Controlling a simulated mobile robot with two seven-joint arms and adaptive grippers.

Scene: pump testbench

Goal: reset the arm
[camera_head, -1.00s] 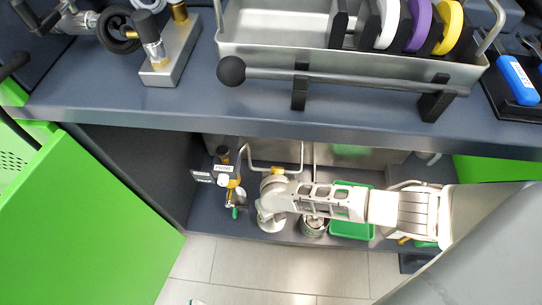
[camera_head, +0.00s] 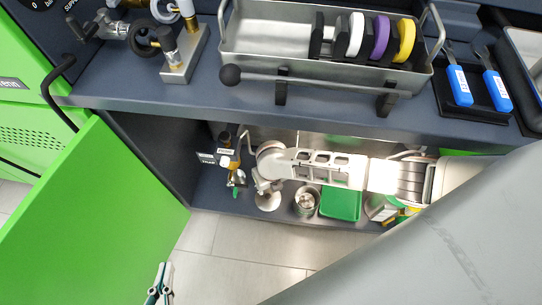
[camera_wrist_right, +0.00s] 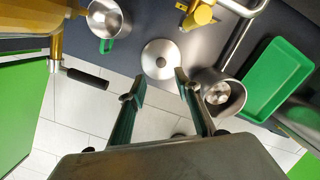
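My left gripper (camera_head: 165,268) shows at the bottom edge of the head view, over the floor. Its fingertips look close together at this angle, and nothing shows between them. My right arm comes in from the right and reaches into the open cabinet under the bench. In the right wrist view the right gripper (camera_wrist_right: 156,88) is open, fingers apart and empty. A round metal lid or disc (camera_wrist_right: 160,59) lies beyond the fingertips; it also shows in the head view (camera_head: 268,202).
A metal pot (camera_head: 306,202) and a green tray (camera_head: 341,204) stand on the cabinet floor beside my right arm. Valve fittings (camera_head: 232,170) are on the left. A green door (camera_head: 85,225) stands open. The bench (camera_head: 190,98) with a metal tray (camera_head: 265,62) is above the arm.

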